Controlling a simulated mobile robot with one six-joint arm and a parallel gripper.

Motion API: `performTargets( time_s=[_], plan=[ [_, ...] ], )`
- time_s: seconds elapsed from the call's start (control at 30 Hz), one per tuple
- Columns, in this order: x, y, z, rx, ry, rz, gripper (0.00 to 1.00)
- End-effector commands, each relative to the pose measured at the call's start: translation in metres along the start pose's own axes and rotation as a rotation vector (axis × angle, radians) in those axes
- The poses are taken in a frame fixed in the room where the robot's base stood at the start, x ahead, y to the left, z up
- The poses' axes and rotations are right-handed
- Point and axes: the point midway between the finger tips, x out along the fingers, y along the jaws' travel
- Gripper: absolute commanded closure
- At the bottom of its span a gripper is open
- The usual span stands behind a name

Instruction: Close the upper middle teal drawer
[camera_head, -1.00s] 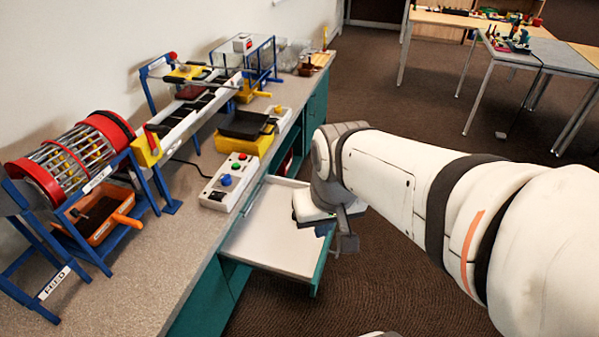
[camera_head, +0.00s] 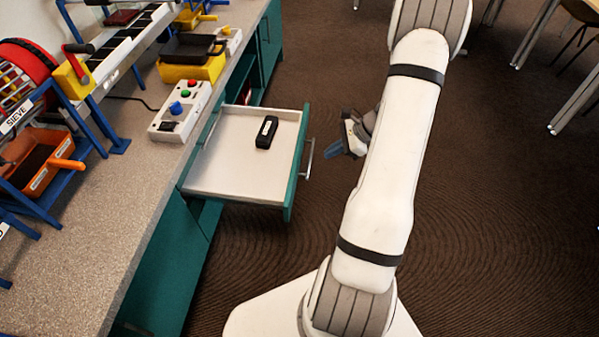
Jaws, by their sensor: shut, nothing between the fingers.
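The teal drawer (camera_head: 228,172) is pulled out of the teal cabinet (camera_head: 165,262) under the counter. Its pale inside shows, with a black box-like item with a white label (camera_head: 266,132) lying in it. A metal bar handle (camera_head: 308,158) runs along the drawer's front. My gripper (camera_head: 331,151) is to the right of the handle, a short way out from the drawer front, with its fingers pointing left. It is shut and empty. It looks apart from the handle, though the exact gap is hard to judge. My arm hides part of the gripper's wrist.
A control box with coloured buttons (camera_head: 180,111) and a black tray on a yellow base (camera_head: 192,58) stand on the counter. An orange bin (camera_head: 38,158) is at the left. Open carpet (camera_head: 480,220) lies right of my arm. Table legs stand at the upper right.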

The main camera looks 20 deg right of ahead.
Motion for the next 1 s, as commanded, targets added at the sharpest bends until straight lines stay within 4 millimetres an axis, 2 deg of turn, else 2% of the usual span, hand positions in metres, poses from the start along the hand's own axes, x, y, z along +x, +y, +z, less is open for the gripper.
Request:
performTargets(
  time_s=[0.03, 0.1, 0.27, 0.47, 0.83, 1.0],
  plan=[
    [0.008, -0.001, -0.022, 0.066, -0.016, -0.021, 1.0],
    [0.013, -0.003, -0.038, 0.129, -0.031, -0.045, 1.0],
    [0.02, -0.005, -0.056, 0.198, -0.048, -0.071, 1.0],
    [0.045, -0.006, -0.056, 0.201, -0.049, -0.069, 1.0],
    [0.122, -0.011, -0.053, 0.199, -0.048, -0.069, 1.0],
    [0.136, -0.017, -0.032, 0.197, -0.048, -0.071, 1.0]
  ],
)
